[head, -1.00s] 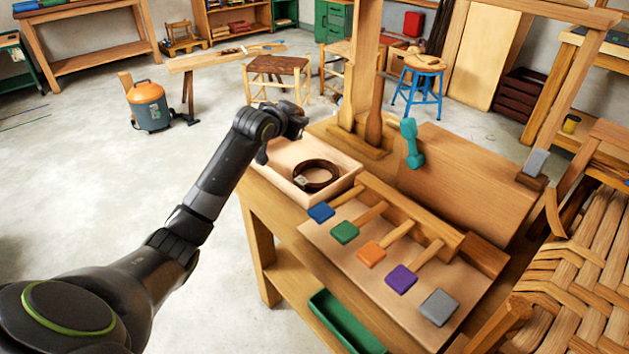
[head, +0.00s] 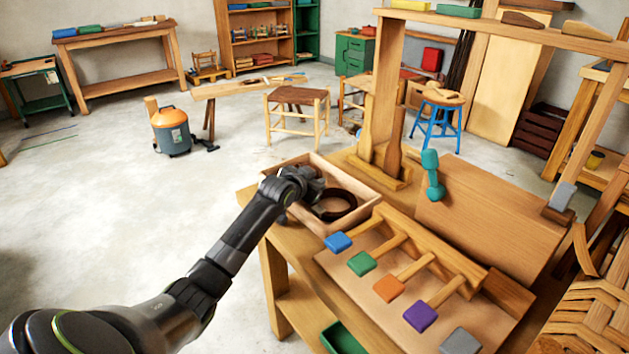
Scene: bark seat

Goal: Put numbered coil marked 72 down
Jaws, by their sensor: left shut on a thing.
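A dark brown coil (head: 352,204) lies in the shallow wooden tray (head: 368,190) at the back left corner of the workbench. Its number cannot be read in this view. My left gripper (head: 312,205) reaches over the tray's left side and is shut on the coil's left part, which the gripper and wrist partly hide. The coil looks flat and low inside the tray; I cannot tell whether it rests on the tray floor. My right gripper is not in view.
Several tools with coloured ends, including a blue one (head: 338,242), lie in a rack right of the tray. A green bin (head: 345,338) sits below. Open floor lies left of the bench.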

